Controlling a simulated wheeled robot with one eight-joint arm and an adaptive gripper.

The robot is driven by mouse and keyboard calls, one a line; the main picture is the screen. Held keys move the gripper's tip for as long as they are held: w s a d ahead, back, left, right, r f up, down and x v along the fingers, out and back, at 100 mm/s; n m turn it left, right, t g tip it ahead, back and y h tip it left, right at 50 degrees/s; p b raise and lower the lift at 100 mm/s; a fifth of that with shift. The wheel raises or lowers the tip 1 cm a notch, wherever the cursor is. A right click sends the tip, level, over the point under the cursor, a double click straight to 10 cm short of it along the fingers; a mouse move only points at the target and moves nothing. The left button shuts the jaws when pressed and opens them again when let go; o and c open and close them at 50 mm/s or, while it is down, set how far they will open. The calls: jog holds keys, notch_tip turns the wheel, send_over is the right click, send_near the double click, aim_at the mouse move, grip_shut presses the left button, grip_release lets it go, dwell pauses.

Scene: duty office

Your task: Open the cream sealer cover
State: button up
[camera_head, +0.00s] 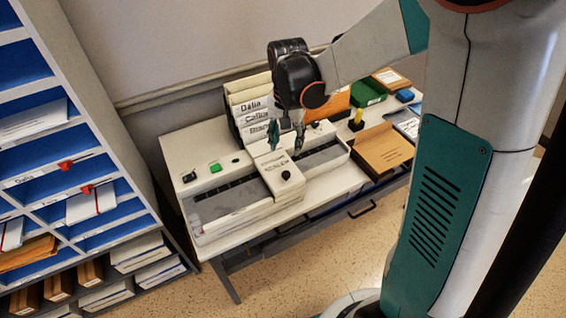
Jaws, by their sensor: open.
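The cream sealer (225,196) is a long low machine on the white desk, with dark slots in its top to the left and right of a raised cream block. My gripper (286,140) is open and points down over the far part of the cover, behind the knob. No contact shows, and the exact height above the cover cannot be told.
Labelled card files (249,108) stand behind the sealer. A brown folder (383,148), a yellow-topped stamp (357,119) and a green box (367,94) lie to the right. A pigeonhole shelf (110,128) stands at left. The white desk (345,178) has a narrow bare strip in front.

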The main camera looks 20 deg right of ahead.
aim_at(286, 173)
notch_tip(286, 173, down, 13)
jog(key=b, duration=0.3)
jog(key=shift+r, duration=0.1)
grip_shut()
